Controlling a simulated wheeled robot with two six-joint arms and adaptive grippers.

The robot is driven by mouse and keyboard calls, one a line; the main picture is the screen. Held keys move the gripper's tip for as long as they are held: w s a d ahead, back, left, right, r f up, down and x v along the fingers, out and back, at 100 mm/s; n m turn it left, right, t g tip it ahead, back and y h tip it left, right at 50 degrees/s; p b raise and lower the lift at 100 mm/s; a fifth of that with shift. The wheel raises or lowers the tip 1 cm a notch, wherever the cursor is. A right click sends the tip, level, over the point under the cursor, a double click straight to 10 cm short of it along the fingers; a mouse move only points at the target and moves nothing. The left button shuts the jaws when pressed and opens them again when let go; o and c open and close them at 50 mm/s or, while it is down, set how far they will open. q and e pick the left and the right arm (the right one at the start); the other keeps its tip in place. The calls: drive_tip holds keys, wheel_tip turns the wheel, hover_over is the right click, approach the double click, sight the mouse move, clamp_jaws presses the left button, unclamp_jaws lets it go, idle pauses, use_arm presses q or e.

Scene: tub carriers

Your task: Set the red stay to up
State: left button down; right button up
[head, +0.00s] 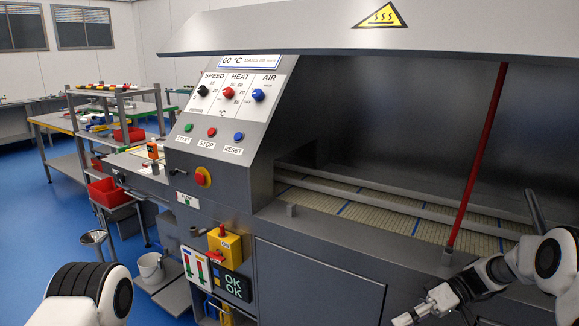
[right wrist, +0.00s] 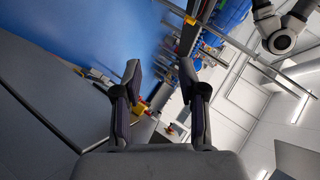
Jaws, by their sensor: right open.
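The red stay (head: 478,155) is a long thin red rod on the right of the grey machine in the head view. It slants from the front edge of the machine's opening up to the raised hood (head: 290,33) with the yellow heat sign. My right gripper (head: 405,319) is low in front of the machine, left of and below the stay's foot, apart from it. In the right wrist view my right gripper (right wrist: 158,75) has its two fingers spread with nothing between them. The stay does not show there. My left arm is at the lower left; its gripper is out of frame.
The control panel (head: 232,100) with knobs and buttons stands left of the opening. A yellow box with a red handle (head: 225,245) sits below it. Inside the opening runs a slatted belt (head: 400,217) with grey rails. Shelves with red bins (head: 108,192) stand further left.

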drive_tip(key=s+a+f+m+g+h, duration=0.1)
drive_tip(key=s+a+f+g+h, duration=0.15)
drive_tip(key=s+f, duration=0.6)
drive_tip(key=s+a+f+m+g+h, duration=0.1)
drive_tip(key=s+a+f+m+h, duration=0.15)
drive_tip(key=s+f, duration=0.6)
drive_tip(key=s+d+f+h, duration=0.1)
drive_tip(key=s+f+h, duration=0.25)
drive_tip(key=s, duration=0.75)
drive_tip(key=s+d+f+h, duration=0.2)
drive_tip(key=s+h, duration=0.2)
drive_tip(key=s, duration=0.7)
drive_tip(key=w+m+t, duration=0.1)
drive_tip(key=w+t, duration=0.1)
drive_tip(key=w+m+t, duration=0.2)
drive_tip(key=w+t, duration=0.1)
drive_tip(key=shift+w+a+r+m+t, duration=0.15)
drive_tip(key=shift+w+m+t, duration=0.1)
drive_tip(key=shift+w, duration=0.1)
